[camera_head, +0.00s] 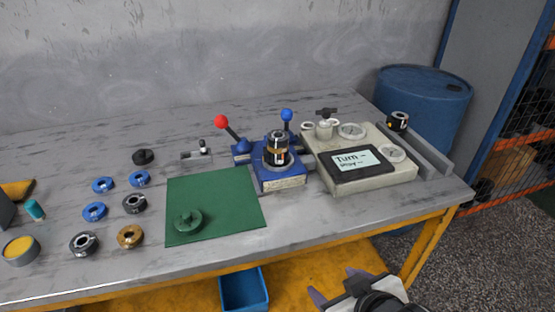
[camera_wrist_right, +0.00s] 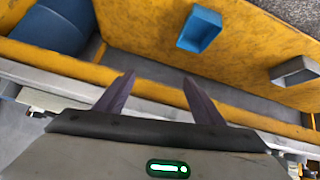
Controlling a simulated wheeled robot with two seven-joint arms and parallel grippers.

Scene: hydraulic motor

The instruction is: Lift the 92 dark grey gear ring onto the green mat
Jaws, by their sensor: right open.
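Two dark grey rings stand among the loose rings on the left of the table in the head view: one (camera_head: 134,204) beside the mat and a larger one (camera_head: 84,244) nearer the front edge. A black ring (camera_head: 143,157) lies farther back. No number is legible, so I cannot tell which is the 92.
Blue rings (camera_head: 103,185) and a bronze ring (camera_head: 130,236) lie near the dark ones. Right of the mat stand a blue fixture (camera_head: 282,180) with upright levers and a pale machine (camera_head: 390,175) with a screen. A blue bin (camera_head: 244,289) sits below the table edge.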

